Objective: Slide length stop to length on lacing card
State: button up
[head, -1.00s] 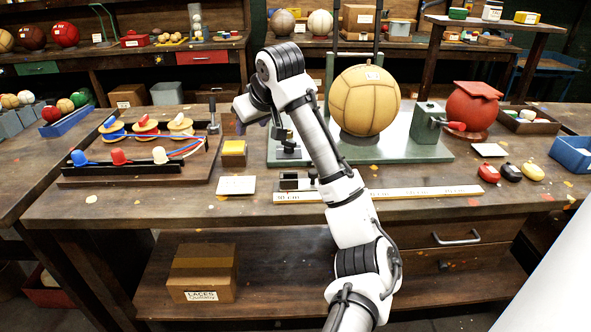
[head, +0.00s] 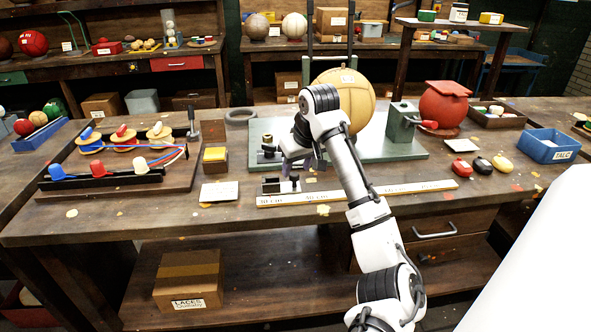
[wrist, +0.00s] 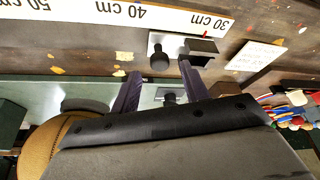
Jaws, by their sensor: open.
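The length stop (head: 272,187), a small metal slide with a black knob, sits along the back edge of the white ruler (head: 355,194), near its 30 cm end. In the wrist view the stop (wrist: 182,46) lies beside the ruler (wrist: 75,10), its knob between the 30 and 40 cm marks. The lacing card (head: 219,192) lies flat left of the stop; its writing is too small to read. It also shows in the wrist view (wrist: 257,56). My gripper (head: 308,163) is open and empty, close behind the stop; its fingers (wrist: 160,88) are apart from the knob.
A green base (head: 385,152) with a tan ball (head: 360,98) and a second black-knobbed fitting (head: 268,152) stands behind the ruler. A yellow-topped block (head: 215,157) and a lace rack (head: 105,180) are to the left. Bench before the ruler is mostly clear.

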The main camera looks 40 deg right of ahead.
jog(key=shift+x, duration=1.4)
jog(key=shift+c, duration=0.4)
grip_shut()
